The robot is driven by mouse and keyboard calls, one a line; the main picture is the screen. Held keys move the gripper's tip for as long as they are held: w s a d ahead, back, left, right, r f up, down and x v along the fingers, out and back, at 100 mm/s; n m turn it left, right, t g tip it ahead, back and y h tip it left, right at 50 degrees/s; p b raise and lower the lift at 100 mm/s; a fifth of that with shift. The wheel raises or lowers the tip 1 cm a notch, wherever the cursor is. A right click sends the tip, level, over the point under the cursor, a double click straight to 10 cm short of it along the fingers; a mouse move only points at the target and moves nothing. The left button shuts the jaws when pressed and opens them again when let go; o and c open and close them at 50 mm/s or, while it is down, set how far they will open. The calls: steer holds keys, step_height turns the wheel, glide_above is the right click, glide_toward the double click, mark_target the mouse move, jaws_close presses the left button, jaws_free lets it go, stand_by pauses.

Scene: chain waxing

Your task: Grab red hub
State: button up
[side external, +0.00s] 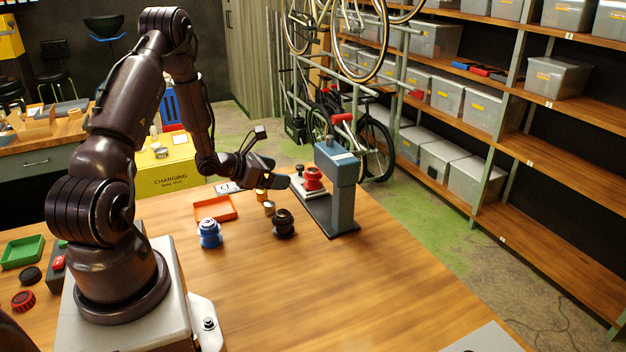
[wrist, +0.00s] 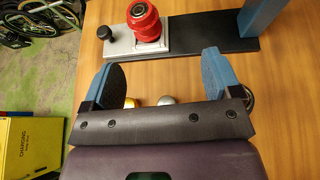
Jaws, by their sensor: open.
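The red hub (side external: 313,179) stands upright on a light metal plate at the foot of a blue-grey press. In the wrist view the red hub (wrist: 144,22) is at the top, ahead of my fingers and between their lines. My gripper (side external: 277,180) is just left of the hub in the side view, apart from it. In the wrist view my gripper (wrist: 168,78) has its two blue fingers spread wide with nothing held between them. The lower part of the hub meets the plate (wrist: 121,45).
The press (side external: 338,180) rises right beside the hub on a dark base. A black knob (wrist: 106,32) stands left of the hub. The front table is clear.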

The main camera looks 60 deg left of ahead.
steer(key=a+n+y, duration=0.1)
steer(key=a+n, duration=0.1)
glide_toward(313, 170)
steer(key=d+x, duration=0.1)
steer(key=x, duration=0.3)
steer(key=shift+a+r+x, duration=0.1)
steer(key=shift+a+x, duration=0.05)
steer(key=shift+x, duration=0.8)
steer(key=shift+a+r+x, duration=0.1)
steer(key=shift+a+x, duration=0.05)
steer(key=shift+x, duration=0.8)
steer(key=shift+a+r+x, duration=0.1)
steer(key=shift+a+x, duration=0.05)
steer(key=shift+x, duration=0.8)
steer(key=shift+c, duration=0.5)
steer(key=c, duration=1)
